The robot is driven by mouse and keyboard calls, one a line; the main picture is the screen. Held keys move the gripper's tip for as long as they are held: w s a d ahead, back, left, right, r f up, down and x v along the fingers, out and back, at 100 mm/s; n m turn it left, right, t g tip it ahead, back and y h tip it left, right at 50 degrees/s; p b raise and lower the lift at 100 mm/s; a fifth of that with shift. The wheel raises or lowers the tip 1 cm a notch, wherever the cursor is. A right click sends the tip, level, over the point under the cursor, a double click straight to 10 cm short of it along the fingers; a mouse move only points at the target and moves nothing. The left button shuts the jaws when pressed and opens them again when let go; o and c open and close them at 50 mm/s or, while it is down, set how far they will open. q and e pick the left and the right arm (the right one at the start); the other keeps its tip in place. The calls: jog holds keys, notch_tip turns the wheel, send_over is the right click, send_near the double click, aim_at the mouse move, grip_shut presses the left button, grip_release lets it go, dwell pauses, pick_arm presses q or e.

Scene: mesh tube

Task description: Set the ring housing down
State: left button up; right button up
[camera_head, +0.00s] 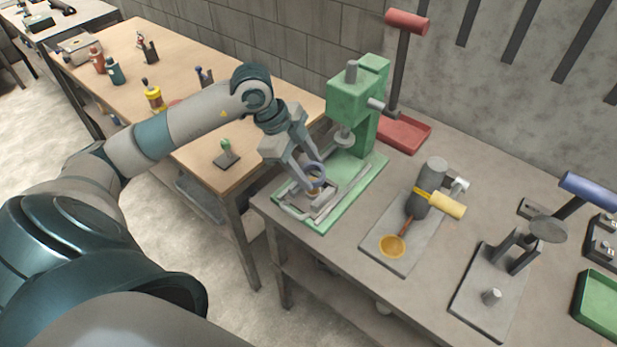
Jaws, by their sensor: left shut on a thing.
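The ring housing (316,169) is a small blue-grey ring. My left gripper (311,182) is shut on it and holds it over the front part of the green press (355,115). Under the ring is a grey fixture (309,205) on the green base plate (346,208), with a small brassy piece at its middle. I cannot tell whether the ring touches the fixture. My right gripper is not in view.
The press head stands just behind the ring. A red tray (405,135) is behind. A wooden table (190,75) stands left.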

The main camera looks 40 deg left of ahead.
pick_arm(q)
jog(key=d+r+b, duration=0.2)
jog(key=d+r, duration=0.5)
jog(key=d, duration=0.4)
jog(key=shift+w+d+r+b, duration=0.15)
jog(key=shift+d+r+b, duration=0.15)
jog(key=shift+d+b, duration=0.05)
